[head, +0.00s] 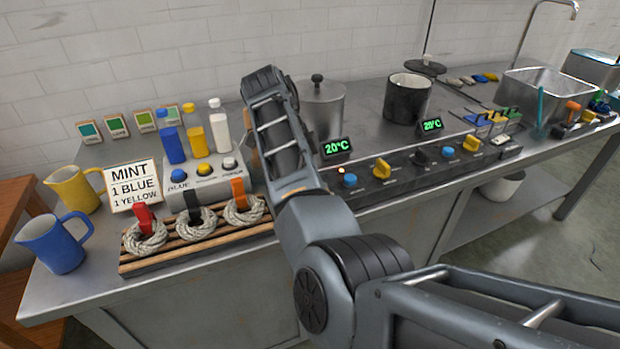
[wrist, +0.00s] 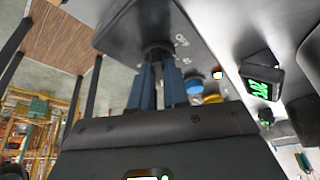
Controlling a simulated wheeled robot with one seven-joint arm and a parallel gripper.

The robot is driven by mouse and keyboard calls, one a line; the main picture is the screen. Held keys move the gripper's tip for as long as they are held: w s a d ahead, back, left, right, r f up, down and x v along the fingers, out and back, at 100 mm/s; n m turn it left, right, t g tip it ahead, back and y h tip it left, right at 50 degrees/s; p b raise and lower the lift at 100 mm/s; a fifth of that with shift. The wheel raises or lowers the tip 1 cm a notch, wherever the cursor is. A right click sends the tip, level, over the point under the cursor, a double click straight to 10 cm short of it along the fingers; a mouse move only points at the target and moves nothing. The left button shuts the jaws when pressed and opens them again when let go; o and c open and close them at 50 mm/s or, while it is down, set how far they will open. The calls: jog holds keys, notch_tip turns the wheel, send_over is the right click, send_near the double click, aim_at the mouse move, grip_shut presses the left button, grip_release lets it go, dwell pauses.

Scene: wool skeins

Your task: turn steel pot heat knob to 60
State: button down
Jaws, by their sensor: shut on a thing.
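The steel pot (head: 322,108), lidded, stands at the back of the counter, partly behind my arm. The display (head: 336,147) in front of it reads 20°C; it also shows tilted in the wrist view (wrist: 260,88). My gripper (wrist: 158,62) has its blue fingers closed on a dark heat knob (wrist: 157,48) at the end of the control panel (wrist: 130,25). OFF is printed beside the knob. The knob's pointer and setting cannot be made out. In the head view my arm hides this knob and the gripper.
The control panel also carries a lit orange lamp (wrist: 217,75), a blue button (head: 349,180) and a yellow knob (head: 381,168). A dark pot (head: 407,98) stands further right. A slatted rack (head: 190,243) with rope skeins and a bottle dispenser (head: 200,185) sit left of my arm.

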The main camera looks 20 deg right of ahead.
jog(key=c, duration=1.1)
grip_release()
jog(key=shift+r, duration=0.1)
jog(key=p+v, duration=0.2)
jog(key=v, duration=0.5)
jog(key=shift+w+a+r, duration=0.1)
jog(key=shift+r, duration=0.1)
